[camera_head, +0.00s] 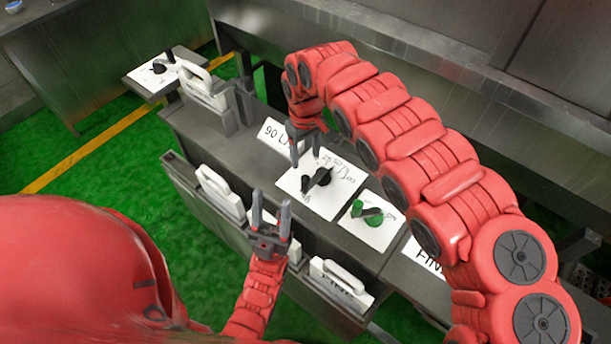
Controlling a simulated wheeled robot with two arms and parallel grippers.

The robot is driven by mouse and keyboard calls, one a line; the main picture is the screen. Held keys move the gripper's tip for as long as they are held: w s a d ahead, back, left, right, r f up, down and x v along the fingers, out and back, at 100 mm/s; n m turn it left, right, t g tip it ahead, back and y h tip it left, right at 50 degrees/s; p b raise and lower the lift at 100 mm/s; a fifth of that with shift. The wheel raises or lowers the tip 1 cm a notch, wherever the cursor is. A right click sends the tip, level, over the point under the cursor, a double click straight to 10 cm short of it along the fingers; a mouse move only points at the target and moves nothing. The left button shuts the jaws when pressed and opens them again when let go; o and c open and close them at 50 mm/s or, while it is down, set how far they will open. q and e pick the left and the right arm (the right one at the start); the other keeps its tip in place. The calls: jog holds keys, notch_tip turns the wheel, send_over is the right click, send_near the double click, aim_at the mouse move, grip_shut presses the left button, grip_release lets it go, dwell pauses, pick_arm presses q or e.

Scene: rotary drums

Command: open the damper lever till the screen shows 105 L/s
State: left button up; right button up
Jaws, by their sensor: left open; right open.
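A white sign or screen (270,131) on the grey bench reads "90 L/", its right end hidden by my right gripper. Beside it a white dial plate (338,198) with scale marks carries a black lever (318,180), which looks like the damper lever. My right gripper (305,155) is open, pointing down just above and left of this lever, apart from it as far as I can tell. My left gripper (270,203) is open and empty, pointing up at the bench's front edge, below the dial plate.
A green knob (368,213) on a white plate stands to the right. White handles (221,194) line the front drawers, with another (342,277) at lower right. A further black knob (160,67) is on a side shelf at the far left. Green floor (120,170) is clear at left.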

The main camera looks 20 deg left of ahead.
aim_at(305, 177)
notch_tip(305, 177, down, 11)
jog(key=shift+a+r+p, duration=0.15)
jog(key=shift+p, duration=0.85)
jog(key=shift+w+f, duration=0.1)
jog(key=shift+f, duration=0.45)
grip_shut()
